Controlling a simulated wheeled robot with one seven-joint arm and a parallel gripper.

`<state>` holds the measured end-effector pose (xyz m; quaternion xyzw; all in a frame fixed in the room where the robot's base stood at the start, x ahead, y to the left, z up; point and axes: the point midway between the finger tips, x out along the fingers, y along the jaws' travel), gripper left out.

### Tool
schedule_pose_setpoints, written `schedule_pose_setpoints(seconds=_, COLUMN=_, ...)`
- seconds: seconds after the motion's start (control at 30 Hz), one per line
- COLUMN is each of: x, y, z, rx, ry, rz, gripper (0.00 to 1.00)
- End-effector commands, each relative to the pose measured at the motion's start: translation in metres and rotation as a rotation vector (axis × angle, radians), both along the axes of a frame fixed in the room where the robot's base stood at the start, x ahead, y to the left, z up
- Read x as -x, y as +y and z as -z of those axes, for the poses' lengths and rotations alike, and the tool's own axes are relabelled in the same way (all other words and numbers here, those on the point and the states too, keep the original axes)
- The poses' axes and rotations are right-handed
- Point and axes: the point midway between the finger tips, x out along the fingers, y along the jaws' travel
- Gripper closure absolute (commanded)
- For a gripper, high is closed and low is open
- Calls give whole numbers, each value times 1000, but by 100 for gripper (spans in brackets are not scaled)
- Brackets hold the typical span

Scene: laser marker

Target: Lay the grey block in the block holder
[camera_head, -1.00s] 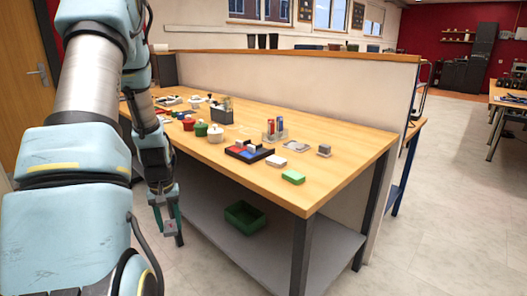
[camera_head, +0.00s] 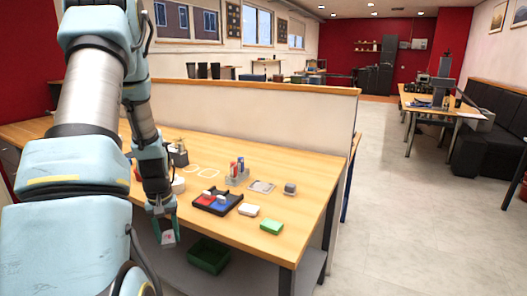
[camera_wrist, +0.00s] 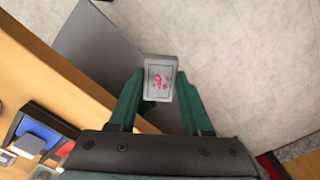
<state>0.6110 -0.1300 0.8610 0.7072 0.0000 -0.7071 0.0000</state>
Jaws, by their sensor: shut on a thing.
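My gripper (camera_head: 166,222) hangs in front of the workbench's near edge and is shut on a grey block (camera_wrist: 160,80). The block's exposed face carries a red mark, and it sits between the green fingertips in the wrist view. The block (camera_head: 168,237) also shows small in the head view. A black tray (camera_head: 229,209) with red and blue sections lies on the bench, right of my gripper. I cannot tell whether this tray or the flat grey plate (camera_head: 262,187) behind it is the block holder. The tray (camera_wrist: 69,130) also shows at lower left in the wrist view.
A white block (camera_head: 248,210), a green block (camera_head: 271,226) and a small grey item (camera_head: 290,188) sit right of the tray. A grey rack (camera_head: 237,178) stands behind it. A green crate (camera_head: 208,254) is on the lower shelf. Open floor (camera_head: 420,230) lies to the right.

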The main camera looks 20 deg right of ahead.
Motion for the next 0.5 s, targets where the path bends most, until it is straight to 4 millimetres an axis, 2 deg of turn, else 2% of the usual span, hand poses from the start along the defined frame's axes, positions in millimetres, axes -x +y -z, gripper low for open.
schedule_pose_setpoints(seconds=0.03, x=0, y=0, z=-15, rx=0, ry=0, rz=0, gripper=100)
schedule_pose_setpoints(seconds=0.27, x=0, y=0, z=-40, rx=0, ry=0, rz=0, gripper=100)
schedule_pose_setpoints(seconds=0.33, x=1, y=0, z=-32, rx=2, ry=2, rz=0, gripper=100)
schedule_pose_setpoints(seconds=0.5, x=0, y=0, z=-32, rx=2, ry=1, rz=-1, gripper=100)
